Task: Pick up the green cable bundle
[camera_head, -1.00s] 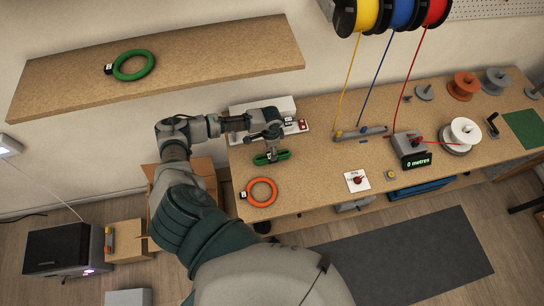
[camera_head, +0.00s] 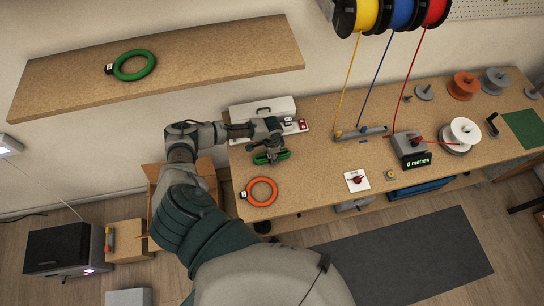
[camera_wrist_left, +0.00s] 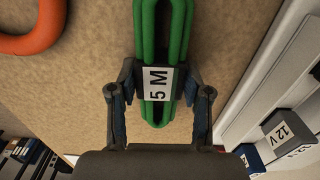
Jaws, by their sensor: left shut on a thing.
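A green cable bundle (camera_wrist_left: 153,112) with a white "5 M" label fills the middle of the left wrist view. My left gripper (camera_wrist_left: 158,80) is shut on it, with a finger on each side at the black band by the label. In the head view the bundle (camera_head: 283,155) is at the left end of the workbench, partly hidden under my left gripper (camera_head: 268,152). I cannot tell whether it touches the bench. A second green coil (camera_head: 150,61) with a black tag lies on the wall shelf. My right gripper is not in view.
An orange coil (camera_head: 262,204) lies near the bench's front left edge. A white case (camera_head: 262,108) stands behind the gripper. A grey meter (camera_head: 405,146), a white switch plate (camera_head: 357,181) and several spools are to the right. The bench (camera_head: 310,185) between is fairly clear.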

